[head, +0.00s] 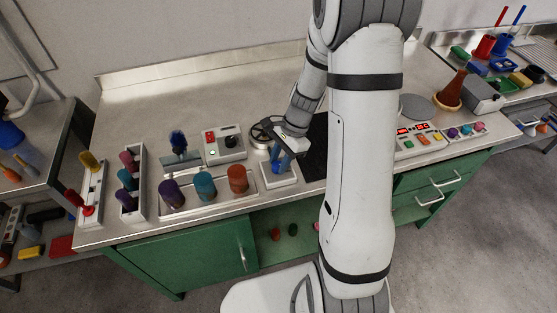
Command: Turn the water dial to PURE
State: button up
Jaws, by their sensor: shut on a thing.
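The water dial appears to be the blue knob (277,167) on a small white base (282,181), on the steel bench left of my arm. My gripper (282,160) points down onto it and is shut on the blue knob. The gripper partly covers the knob, and the picture is too small to read any PURE label or which way the knob points.
Left of the base, a tray (220,200) holds purple, teal and orange cylinders. A panel with red displays (420,136) lies right of my arm. The back left of the bench is clear.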

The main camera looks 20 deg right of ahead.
jog(key=shift+m, duration=0.4)
jog(key=o, duration=1)
jog(key=shift+c, duration=0.2)
jog(key=s+v, duration=0.1)
jog(key=v, duration=0.6)
jog(key=shift+w+r, duration=0.4)
jog(key=shift+w, duration=0.05)
jog(key=shift+d, duration=0.1)
